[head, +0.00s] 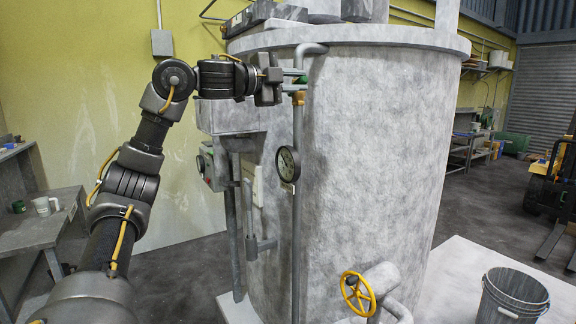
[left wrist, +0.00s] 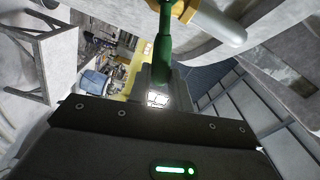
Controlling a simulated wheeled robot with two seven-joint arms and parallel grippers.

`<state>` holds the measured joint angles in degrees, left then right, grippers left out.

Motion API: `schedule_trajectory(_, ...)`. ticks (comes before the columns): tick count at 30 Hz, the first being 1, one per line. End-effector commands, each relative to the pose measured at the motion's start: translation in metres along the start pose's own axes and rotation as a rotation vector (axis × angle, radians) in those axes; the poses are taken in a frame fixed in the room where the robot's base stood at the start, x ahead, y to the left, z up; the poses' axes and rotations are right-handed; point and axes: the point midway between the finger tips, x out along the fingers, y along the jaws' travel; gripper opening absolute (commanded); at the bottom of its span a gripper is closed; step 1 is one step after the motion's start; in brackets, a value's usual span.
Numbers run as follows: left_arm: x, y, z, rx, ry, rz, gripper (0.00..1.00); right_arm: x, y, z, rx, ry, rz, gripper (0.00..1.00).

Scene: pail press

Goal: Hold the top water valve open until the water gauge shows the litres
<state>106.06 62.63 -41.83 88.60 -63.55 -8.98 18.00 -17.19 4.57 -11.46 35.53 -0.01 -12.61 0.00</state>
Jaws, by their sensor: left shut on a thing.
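The top water valve is a small brass fitting on a vertical pipe, with a green handle (head: 300,79), at the upper left of the big grey tank (head: 380,150). My left gripper (head: 283,82) reaches it from the left and is shut on the green handle. In the left wrist view the green handle (left wrist: 164,42) runs from the brass fitting (left wrist: 186,10) down to the jaws, whose tips are partly hidden. My right gripper is not in view.
A yellow handwheel (head: 357,294) sticks out low on the tank. A grey pail (head: 513,296) stands on the pale floor slab at right. A control box (head: 208,165) is left of the gauge. A bench with a mug (head: 44,206) is far left.

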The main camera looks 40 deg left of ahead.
Motion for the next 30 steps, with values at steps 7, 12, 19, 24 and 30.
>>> schedule_trajectory(7,0.0,0.0,0.0,0.0,-0.001,-0.001,0.06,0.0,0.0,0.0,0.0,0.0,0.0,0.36)
schedule_trajectory(12,0.0,0.003,0.001,0.0,-0.001,-0.001,0.06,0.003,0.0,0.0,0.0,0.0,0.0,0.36)
schedule_trajectory(19,0.0,0.021,0.002,0.0,-0.001,0.001,0.06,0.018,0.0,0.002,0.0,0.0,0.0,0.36)
schedule_trajectory(24,0.0,0.03,0.002,-0.001,-0.001,0.002,0.06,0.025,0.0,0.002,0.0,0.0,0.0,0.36)
schedule_trajectory(30,0.0,0.029,0.002,-0.001,-0.001,0.002,0.06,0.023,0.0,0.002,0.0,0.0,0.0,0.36)
